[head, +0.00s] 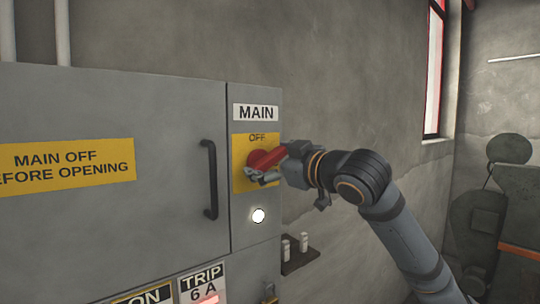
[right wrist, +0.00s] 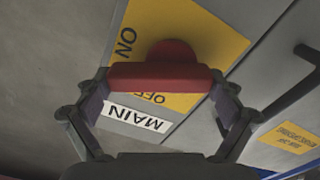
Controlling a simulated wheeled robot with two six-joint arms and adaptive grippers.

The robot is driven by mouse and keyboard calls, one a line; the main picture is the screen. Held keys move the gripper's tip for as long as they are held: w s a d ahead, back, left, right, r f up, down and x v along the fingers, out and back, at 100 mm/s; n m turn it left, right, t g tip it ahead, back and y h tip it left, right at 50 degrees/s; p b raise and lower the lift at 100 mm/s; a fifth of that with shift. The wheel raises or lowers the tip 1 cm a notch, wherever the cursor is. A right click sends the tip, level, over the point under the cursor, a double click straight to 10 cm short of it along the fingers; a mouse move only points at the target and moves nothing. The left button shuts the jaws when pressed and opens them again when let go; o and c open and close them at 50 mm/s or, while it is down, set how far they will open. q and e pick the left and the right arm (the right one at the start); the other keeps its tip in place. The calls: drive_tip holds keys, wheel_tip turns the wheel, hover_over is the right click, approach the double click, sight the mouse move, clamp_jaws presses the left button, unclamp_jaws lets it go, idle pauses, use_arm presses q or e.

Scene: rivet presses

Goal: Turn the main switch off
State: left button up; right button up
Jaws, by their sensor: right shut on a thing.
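The main switch is a red handle (head: 264,159) on a yellow plate (head: 240,181), on the right part of a grey cabinet, under a MAIN label (head: 256,113). OFF shows at the top of the plate in the head view. My right gripper (head: 268,174) comes in from the right and is shut on the handle. In the right wrist view the red handle (right wrist: 160,77) spans between the two fingers. There ON shows at the upper left and OFF is partly covered by the handle. The handle's exact pointing is hard to tell. My left gripper is not in view.
A lit white lamp (head: 258,215) sits below the switch. A dark door handle (head: 209,180) stands out to its left. Lower down are a TRIP label (head: 203,278) and a small shelf (head: 300,261) with white items. A machine (head: 508,200) stands at the far right.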

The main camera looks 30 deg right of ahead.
drive_tip(key=n, duration=0.1)
drive_tip(key=n+p, duration=0.1)
drive_tip(key=n, duration=0.1)
drive_tip(key=shift+a+r+n, duration=0.15)
drive_tip(key=shift+r+n, duration=0.05)
drive_tip(key=shift+n, duration=0.1)
drive_tip(key=n+p, duration=0.1)
drive_tip(key=n, duration=0.2)
drive_tip(key=shift+a+n+p, duration=0.2)
drive_tip(key=shift+n+p, duration=0.1)
drive_tip(key=shift+p, duration=0.05)
drive_tip(key=n, duration=0.3)
drive_tip(key=n+p, duration=0.1)
drive_tip(key=n, duration=0.1)
drive_tip(key=shift+a+f, duration=0.15)
drive_tip(key=shift+a, duration=0.2)
drive_tip(key=shift+n, duration=0.4)
drive_tip(key=o, duration=0.8)
